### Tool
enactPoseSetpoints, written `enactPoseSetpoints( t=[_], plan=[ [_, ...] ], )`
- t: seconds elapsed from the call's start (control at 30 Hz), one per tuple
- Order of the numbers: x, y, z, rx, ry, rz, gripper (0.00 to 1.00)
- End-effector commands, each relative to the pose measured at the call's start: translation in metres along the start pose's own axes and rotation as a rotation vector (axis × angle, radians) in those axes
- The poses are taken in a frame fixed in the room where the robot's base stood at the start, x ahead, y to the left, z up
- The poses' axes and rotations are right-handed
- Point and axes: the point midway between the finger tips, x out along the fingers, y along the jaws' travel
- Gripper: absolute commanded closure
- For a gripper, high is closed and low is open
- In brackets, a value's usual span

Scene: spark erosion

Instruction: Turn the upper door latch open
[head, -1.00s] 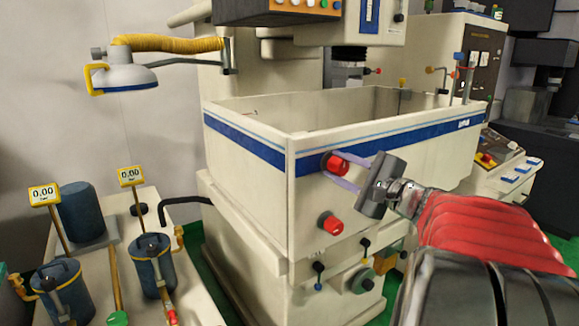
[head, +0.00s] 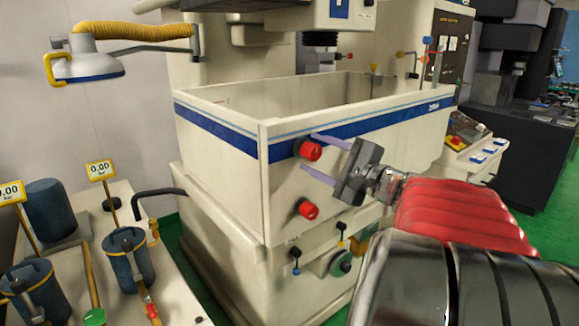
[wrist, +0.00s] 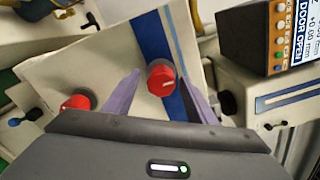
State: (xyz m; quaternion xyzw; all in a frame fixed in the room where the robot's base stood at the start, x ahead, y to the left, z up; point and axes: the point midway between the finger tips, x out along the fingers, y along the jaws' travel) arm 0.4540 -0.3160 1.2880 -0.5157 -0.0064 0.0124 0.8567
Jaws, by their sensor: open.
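The upper door latch (head: 311,150) is a red round knob on the front of the cream tank, at the blue stripe. The lower latch (head: 308,210) is a like red knob below it. My gripper (head: 308,152) is open, its two purple fingers pointing at the tank front, one above and one below the upper latch in the head view. In the wrist view, the upper latch (wrist: 160,77) shows between the fingers, with nothing gripped. The lower latch (wrist: 77,102) lies outside the left finger. Whether a finger touches the upper latch is unclear.
The open-topped tank (head: 220,168) stands on the machine base. A bench with blue canisters (head: 128,257) and gauges (head: 100,170) is at left. A lamp (head: 88,65) hangs above it. Small levers and a green handwheel (head: 330,263) sit under the latches.

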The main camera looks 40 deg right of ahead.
Motion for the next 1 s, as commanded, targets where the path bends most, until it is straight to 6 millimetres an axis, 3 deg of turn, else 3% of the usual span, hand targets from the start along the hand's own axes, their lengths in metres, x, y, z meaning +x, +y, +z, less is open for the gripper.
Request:
enactPoseSetpoints(
  t=[0.6,1.0],
  plan=[
    [-0.079,0.0,-0.001,-0.001,0.003,-0.002,0.49],
    [-0.118,0.001,-0.001,0.001,0.002,0.0,0.49]
  ],
)
